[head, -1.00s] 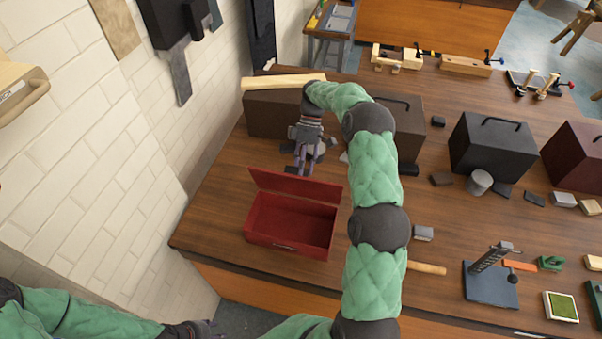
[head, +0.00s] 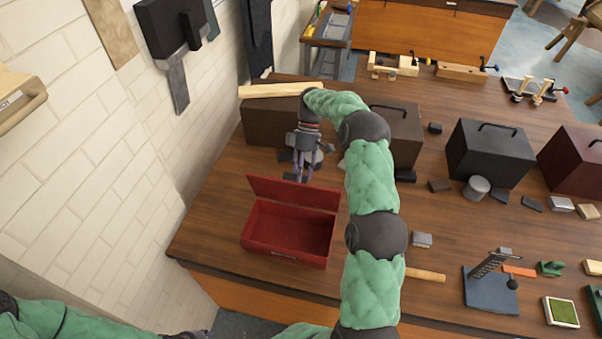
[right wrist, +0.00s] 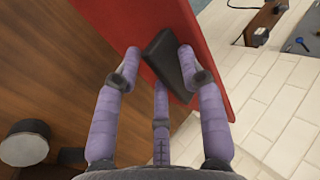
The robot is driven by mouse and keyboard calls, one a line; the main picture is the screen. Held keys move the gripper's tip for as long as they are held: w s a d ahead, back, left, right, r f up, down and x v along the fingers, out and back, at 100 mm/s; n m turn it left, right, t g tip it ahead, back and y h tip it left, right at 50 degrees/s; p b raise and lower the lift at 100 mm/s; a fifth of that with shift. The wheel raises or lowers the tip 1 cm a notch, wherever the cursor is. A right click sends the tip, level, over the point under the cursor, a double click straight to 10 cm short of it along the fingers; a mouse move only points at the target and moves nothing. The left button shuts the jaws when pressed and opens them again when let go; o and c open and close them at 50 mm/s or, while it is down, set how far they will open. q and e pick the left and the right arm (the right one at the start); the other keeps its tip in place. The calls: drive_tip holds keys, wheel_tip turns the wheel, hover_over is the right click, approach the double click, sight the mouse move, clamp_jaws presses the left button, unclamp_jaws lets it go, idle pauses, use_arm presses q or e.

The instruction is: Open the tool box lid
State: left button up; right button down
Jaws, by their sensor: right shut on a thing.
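The red tool box (head: 287,252) stands near the front left of the wooden bench. Its lid (head: 290,193) is raised from the back edge, stands roughly upright, and the empty inside shows. My right gripper (head: 300,177) is at the back of the raised lid. In the right wrist view my right gripper (right wrist: 160,62) has its purple fingers around a black handle (right wrist: 172,60) on the red lid (right wrist: 135,25), shut on it. My left gripper (head: 190,335) barely shows at the bottom edge, and its fingers cannot be made out.
Brown boxes (head: 268,122) stand behind the gripper, partly hidden by my right arm. A black box (head: 490,155), a grey cylinder (head: 476,188) and a blue-based tool (head: 490,290) are to the right. A brick wall (head: 90,180) borders the left side.

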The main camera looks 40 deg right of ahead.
drive_tip(key=shift+s+f, duration=0.2)
drive_tip(key=shift+f, duration=0.85)
drive_tip(key=c, duration=1.2)
unclamp_jaws()
drive_tip(key=shift+o, duration=0.5)
drive_tip(key=shift+w, duration=0.1)
drive_tip(key=shift+o, duration=0.7)
drive_tip(key=shift+w+d+f, duration=0.15)
drive_tip(key=shift+w+d, duration=0.1)
drive_tip(key=shift+s+a, duration=0.1)
drive_tip(key=shift+c, duration=0.7)
drive_tip(key=shift+r, duration=0.3)
